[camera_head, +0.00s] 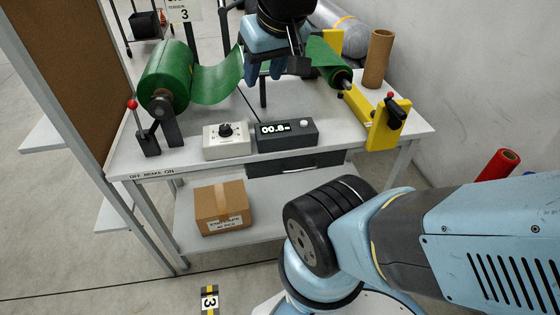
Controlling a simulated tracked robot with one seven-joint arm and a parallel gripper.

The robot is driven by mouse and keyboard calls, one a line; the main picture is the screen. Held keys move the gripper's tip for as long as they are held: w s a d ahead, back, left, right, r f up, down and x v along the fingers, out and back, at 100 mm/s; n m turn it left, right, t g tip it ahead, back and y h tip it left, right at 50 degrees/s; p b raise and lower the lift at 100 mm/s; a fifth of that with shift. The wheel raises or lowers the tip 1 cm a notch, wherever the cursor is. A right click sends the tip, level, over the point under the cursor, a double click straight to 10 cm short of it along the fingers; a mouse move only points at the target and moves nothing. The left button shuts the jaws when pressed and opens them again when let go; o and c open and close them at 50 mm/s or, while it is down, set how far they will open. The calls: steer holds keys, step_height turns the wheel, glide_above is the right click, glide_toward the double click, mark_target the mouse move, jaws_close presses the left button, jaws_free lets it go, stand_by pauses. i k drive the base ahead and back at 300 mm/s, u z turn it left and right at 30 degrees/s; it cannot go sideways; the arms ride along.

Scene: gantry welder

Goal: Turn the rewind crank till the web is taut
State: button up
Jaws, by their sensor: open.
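The green web (218,82) runs from a large green roll (166,75) at the left of the table and dips in a slack curve. It shows again at the right (326,60), leading to the rewind shaft at the yellow stand. The rewind crank (394,112), dark with a small red spot, is on the yellow bracket (383,130) at the right front. My gripper (265,70) is open over the middle of the table, left of the crank and well apart from it. It hides the middle of the web, so I cannot tell whether it touches it.
A red-knobbed brake lever (147,130) stands at the left front, above an OFF/BRAKE/ON label. A dial box (226,142) and a display reading about 00.8 (287,135) sit along the front. A cardboard tube (378,58) stands behind the crank. A carton (222,207) is on the shelf.

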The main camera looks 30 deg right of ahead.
mark_target(397, 114)
steer(key=z, duration=0.35)
steer(key=k, duration=0.85)
steer(key=z, duration=0.1)
steer(key=i, duration=0.85)
steer(key=z, duration=0.25)
